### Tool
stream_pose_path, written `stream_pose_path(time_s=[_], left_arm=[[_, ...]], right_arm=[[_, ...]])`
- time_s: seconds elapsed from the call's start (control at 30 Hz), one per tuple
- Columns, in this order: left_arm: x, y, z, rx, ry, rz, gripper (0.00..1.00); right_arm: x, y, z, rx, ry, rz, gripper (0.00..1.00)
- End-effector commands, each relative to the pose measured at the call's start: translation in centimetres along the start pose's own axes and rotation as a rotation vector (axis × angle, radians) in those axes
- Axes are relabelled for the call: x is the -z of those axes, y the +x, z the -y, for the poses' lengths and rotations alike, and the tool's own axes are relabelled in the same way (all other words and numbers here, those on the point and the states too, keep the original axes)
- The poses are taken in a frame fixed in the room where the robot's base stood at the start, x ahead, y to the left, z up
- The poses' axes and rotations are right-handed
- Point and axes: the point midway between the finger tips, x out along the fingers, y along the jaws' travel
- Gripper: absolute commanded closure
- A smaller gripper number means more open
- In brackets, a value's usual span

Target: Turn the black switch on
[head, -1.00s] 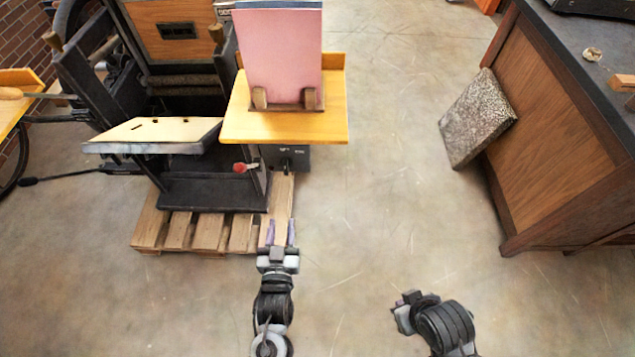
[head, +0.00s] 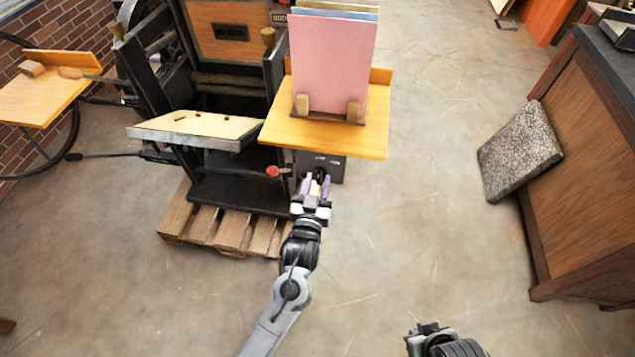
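A dark switch box (head: 330,162) sits under the yellow shelf on the press's right side. A small black switch (head: 320,173) shows low on its front, just beyond my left fingertips. Whether it is on or off is too small to tell. My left gripper (head: 315,184) is open, with a gap between its two purple fingers, and reaches up to the switch. I cannot tell whether the fingers touch it or surround it. My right gripper (head: 425,330) is at the bottom edge, away from the press; its fingers are not clear.
A red knob (head: 272,171) is left of the box. The yellow shelf (head: 290,135) with upright pink boards (head: 332,65) overhangs it. The press stands on a wooden pallet (head: 232,236). A wooden cabinet (head: 580,195) with a leaning speckled slab (head: 520,150) is at right. Floor between is clear.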

Motion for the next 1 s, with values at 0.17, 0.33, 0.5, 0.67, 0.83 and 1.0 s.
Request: stream_pose_path(time_s=[0.17, 0.33, 0.5, 0.67, 0.83, 1.0], left_arm=[[-0.02, 0.72, 0.05, 0.001, 0.000, 0.001, 0.62], [0.03, 0.77, 0.05, 0.001, 0.000, 0.000, 0.62], [0.02, 0.75, 0.04, 0.001, 0.000, 0.000, 0.74], [0.02, 0.74, 0.03, 0.001, 0.000, 0.000, 0.98], [0.03, 0.74, 0.03, 0.000, 0.000, 0.000, 1.00], [0.14, 0.74, 0.00, 0.000, 0.015, 0.000, 1.00]], right_arm=[[-0.06, 0.19, -0.01, 0.000, 0.000, 0.000, 1.00], [-0.04, 0.16, 0.05, 0.002, 0.002, 0.000, 1.00], [-0.01, 0.16, 0.14, 0.004, 0.006, -0.001, 1.00], [0.02, 0.15, 0.21, 0.007, 0.009, -0.002, 1.00], [0.05, 0.13, 0.26, 0.008, 0.011, -0.002, 1.00], [0.14, -0.14, 0.24, 0.008, 0.010, -0.002, 1.00]])
